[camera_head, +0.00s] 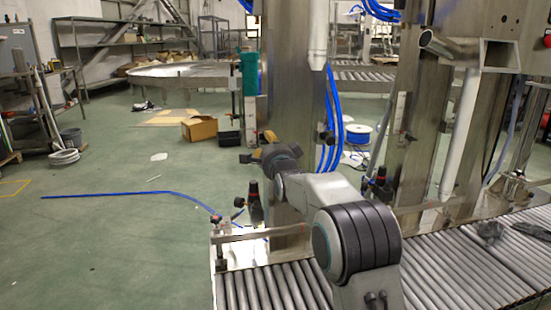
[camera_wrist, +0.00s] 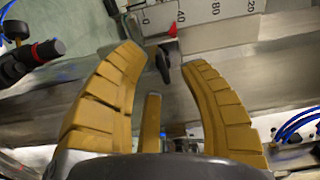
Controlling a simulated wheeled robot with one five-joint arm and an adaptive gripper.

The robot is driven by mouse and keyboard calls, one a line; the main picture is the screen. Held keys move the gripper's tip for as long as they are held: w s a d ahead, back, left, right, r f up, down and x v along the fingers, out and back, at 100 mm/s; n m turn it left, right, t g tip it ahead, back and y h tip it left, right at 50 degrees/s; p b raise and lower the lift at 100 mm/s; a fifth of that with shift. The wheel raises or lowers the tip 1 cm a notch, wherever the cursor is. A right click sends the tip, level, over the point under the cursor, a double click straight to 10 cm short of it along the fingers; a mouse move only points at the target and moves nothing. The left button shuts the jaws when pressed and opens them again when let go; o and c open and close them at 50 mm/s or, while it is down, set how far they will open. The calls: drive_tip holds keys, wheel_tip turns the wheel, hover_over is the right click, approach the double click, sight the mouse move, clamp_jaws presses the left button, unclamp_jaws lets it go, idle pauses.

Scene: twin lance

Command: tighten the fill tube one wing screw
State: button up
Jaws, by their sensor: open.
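A black wing screw or lever (camera_wrist: 163,65) shows in the wrist view between the fingertips, against a steel surface just below a white scale plate (camera_wrist: 220,12). I cannot tell whether either finger touches it. My gripper (camera_wrist: 165,57) has segmented tan fingers, spread apart with nothing held. In the head view my gripper (camera_head: 255,148) is at the end of my arm, beside the steel column (camera_head: 292,100). The wing screw cannot be made out there. A white vertical tube (camera_head: 318,35) hangs at the top; I cannot tell which tube the screw belongs to.
A black knob with a red ring (camera_wrist: 45,50) sits left of my fingers in the wrist view. Blue hoses (camera_head: 333,120) run down beside the column. A roller conveyor (camera_head: 440,260) lies below. Green floor (camera_head: 110,240) is mostly open at left.

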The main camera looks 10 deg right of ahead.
drive_tip(key=s, duration=1)
idle(0.3)
drive_tip(key=s+r+n+g+p, duration=0.5)
drive_tip(key=s+r+n+p, duration=0.1)
drive_tip(key=s+p, duration=0.8)
drive_tip(key=s+r+n+g+p, duration=0.4)
drive_tip(key=s+r+p, duration=0.5)
drive_tip(key=s+p, duration=0.5)
drive_tip(key=s+r+n+g+p, duration=0.5)
drive_tip(key=s+r+n+p, duration=0.2)
drive_tip(key=s+p, duration=0.7)
drive_tip(key=shift+s+a+r+n+g, duration=0.15)
drive_tip(key=shift+r+n+g, duration=0.15)
drive_tip(key=shift+r, duration=0.45)
